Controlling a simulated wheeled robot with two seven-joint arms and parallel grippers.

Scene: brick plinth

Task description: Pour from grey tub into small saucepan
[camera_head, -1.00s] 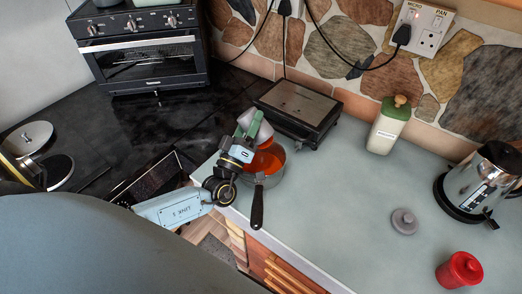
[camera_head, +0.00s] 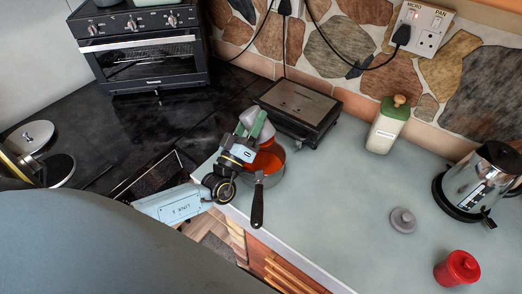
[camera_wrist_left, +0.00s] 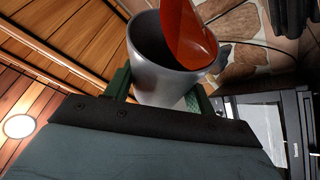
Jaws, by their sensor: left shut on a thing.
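The grey tub (camera_wrist_left: 165,65) is clasped between the green fingers of my left gripper (camera_head: 252,124) and tipped well over. In the left wrist view, orange-red liquid (camera_wrist_left: 188,30) spills out at the tub's mouth. In the head view, the tub (camera_head: 266,134) is partly hidden by the gripper and sits just above the small saucepan (camera_head: 278,180). The saucepan stands at the counter's left edge, with orange-red liquid in it and its black handle pointing toward the front. My left gripper covers part of the pan's left side. My right gripper is not in view.
A black grill (camera_head: 298,108) stands close behind the saucepan. A green-topped bottle (camera_head: 386,128), a kettle (camera_head: 480,182), a grey lid-like piece (camera_head: 403,221) and a red jar (camera_head: 458,269) stand on the pale counter (camera_head: 335,205). The counter's middle is clear.

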